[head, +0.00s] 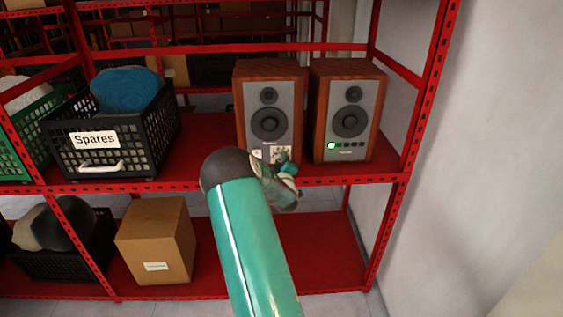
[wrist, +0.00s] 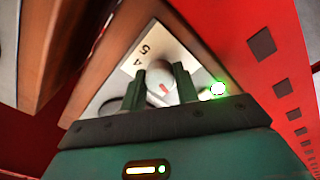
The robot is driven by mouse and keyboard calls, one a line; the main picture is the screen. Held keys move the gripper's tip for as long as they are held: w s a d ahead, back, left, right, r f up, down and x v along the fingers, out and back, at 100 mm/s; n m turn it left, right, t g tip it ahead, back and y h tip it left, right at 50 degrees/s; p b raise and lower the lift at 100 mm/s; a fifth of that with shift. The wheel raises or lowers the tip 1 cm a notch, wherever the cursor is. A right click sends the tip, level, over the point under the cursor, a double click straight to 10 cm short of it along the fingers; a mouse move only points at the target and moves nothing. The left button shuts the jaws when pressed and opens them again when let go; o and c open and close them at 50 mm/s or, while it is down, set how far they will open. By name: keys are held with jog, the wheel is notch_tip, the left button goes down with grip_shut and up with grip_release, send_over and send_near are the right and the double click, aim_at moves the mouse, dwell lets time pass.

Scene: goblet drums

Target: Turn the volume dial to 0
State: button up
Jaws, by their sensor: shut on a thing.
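The volume dial (wrist: 162,80) is a pale round knob with a red mark, on the front of a wooden speaker. A white scale plate (wrist: 140,56) beside it shows 5 and 4. My gripper (wrist: 159,76) has a dark finger on each side of the knob and is shut on it. In the head view my gripper (head: 284,170) is at the lower front of the left speaker (head: 268,90). The knob is hidden there behind my gripper, with part of a pale plate showing.
The right speaker (head: 350,95) stands close beside, with a green-lit button. A green light (wrist: 218,89) glows right of the knob. A black crate (head: 60,163) labelled Spares is on the same red shelf (head: 205,150). A cardboard box (head: 150,240) is below.

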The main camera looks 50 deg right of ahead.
jog(key=n, duration=0.5)
jog(key=shift+s, duration=0.1)
jog(key=shift+d, duration=0.1)
dwell(0.3)
jog(key=o, duration=1)
jog(key=shift+c, duration=0.2)
jog(key=shift+t, duration=0.3)
jog(key=v, duration=1.4)
jog(key=shift+r, duration=0.15)
